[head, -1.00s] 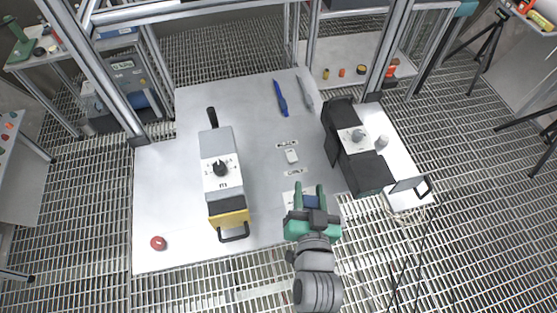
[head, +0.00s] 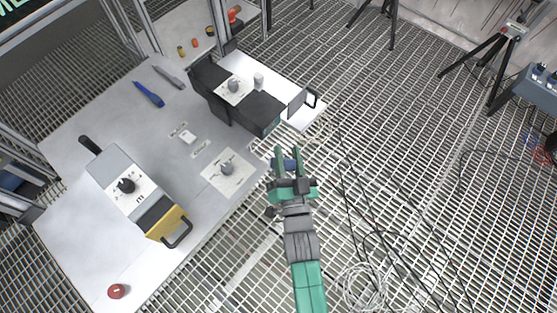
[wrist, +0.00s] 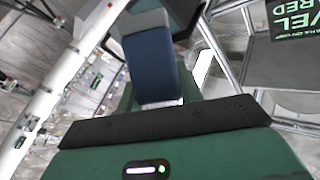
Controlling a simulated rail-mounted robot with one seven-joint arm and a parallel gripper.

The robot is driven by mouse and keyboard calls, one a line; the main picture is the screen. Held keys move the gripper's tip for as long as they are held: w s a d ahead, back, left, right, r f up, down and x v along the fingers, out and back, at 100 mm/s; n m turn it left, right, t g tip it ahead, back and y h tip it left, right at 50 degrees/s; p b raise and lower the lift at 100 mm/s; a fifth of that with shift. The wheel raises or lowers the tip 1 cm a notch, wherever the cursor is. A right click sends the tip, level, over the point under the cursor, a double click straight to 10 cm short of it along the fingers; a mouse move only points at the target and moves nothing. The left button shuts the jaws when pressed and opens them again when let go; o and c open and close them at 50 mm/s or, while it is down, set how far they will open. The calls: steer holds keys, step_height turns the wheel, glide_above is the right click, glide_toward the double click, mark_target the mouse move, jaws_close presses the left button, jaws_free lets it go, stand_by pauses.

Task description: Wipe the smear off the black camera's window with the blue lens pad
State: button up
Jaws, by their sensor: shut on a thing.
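My gripper (head: 287,155) is shut on the blue lens pad (head: 290,164), past the table's right edge and below the black camera in the head view. In the wrist view the pad (wrist: 152,68) is a dark blue block with a grey top, between the green fingers. The black camera (head: 255,113) is a long black box with a white dial panel, lying at the table's right side. A grey plate (head: 297,103) with a black handle stands off its right end, apart from my gripper. I cannot make out the window or a smear.
A grey and yellow box (head: 140,200) with a dial and a red knob (head: 117,291) are on the table (head: 75,240). A blue tool (head: 148,94) lies at the back. A white cylinder (head: 258,80) stands behind the camera. Cables (head: 365,285) lie on the open grating at right.

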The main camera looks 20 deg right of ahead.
steer(key=d, duration=0.1)
steer(key=d+r+m+t, duration=0.1)
steer(key=d, duration=0.1)
steer(key=d+m+p, duration=0.1)
steer(key=shift+s+d+r+t+h, duration=0.15)
steer(key=shift+d+r+t+h, duration=0.1)
steer(key=shift+t+h, duration=0.15)
steer(key=shift+a, duration=0.1)
steer(key=w+a+b, duration=0.3)
steer(key=w, duration=0.2)
steer(key=shift+w, duration=0.15)
steer(key=shift+w+a+b, duration=0.1)
steer(key=shift+w+b, duration=0.2)
steer(key=shift+b, duration=0.1)
stand_by(0.6)
